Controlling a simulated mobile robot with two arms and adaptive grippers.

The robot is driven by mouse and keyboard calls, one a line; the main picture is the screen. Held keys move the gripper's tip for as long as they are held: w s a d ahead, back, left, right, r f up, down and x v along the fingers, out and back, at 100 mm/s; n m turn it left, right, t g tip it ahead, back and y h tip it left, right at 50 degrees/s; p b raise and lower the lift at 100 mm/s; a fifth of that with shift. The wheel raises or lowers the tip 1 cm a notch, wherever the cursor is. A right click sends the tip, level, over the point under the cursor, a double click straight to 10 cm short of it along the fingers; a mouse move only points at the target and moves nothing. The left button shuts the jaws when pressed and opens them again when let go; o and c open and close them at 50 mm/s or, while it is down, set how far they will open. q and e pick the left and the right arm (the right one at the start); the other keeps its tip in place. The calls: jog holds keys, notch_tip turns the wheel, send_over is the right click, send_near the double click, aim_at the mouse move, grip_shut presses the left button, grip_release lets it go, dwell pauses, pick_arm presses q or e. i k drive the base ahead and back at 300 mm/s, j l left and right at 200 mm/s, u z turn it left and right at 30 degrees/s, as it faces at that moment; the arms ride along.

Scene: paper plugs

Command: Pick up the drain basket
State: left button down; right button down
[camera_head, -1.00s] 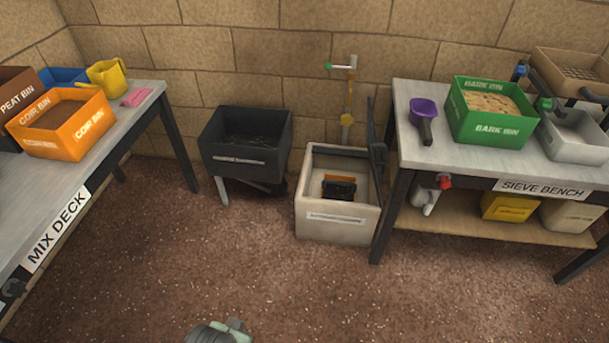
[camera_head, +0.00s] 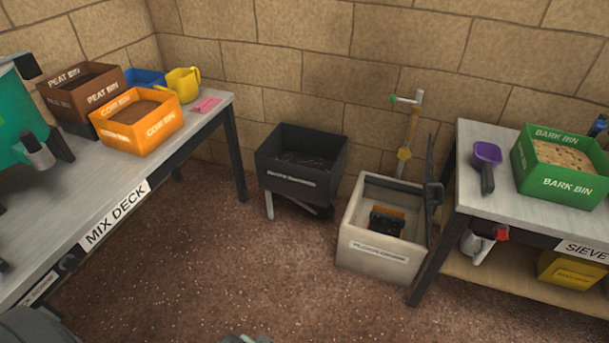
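I cannot surely make out a drain basket. A small black slotted object (camera_head: 387,222) with an orange part behind it sits inside the pale open tub (camera_head: 379,265) on the floor. It may be the basket, but it is too small to tell. Neither gripper's fingers show. Only a sliver of a grey-green part, likely of my own arm, shows at the bottom edge, and nothing is seen held.
The mix deck (camera_head: 120,190) at left carries an orange coir bin (camera_head: 138,128), a peat bin (camera_head: 92,92) and a yellow jug (camera_head: 183,84). The sieve bench (camera_head: 500,204) is at right. The floor in front is clear.

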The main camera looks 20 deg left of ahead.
aim_at(383, 219)
jog(key=z, duration=0.6)
jog(key=i+j+z, duration=0.45)
jog(key=j+z, duration=0.25)
jog(key=j, duration=0.15)
jog(key=i+j+z, duration=0.2)
jog(key=j, duration=0.15)
jog(key=k, duration=0.05)
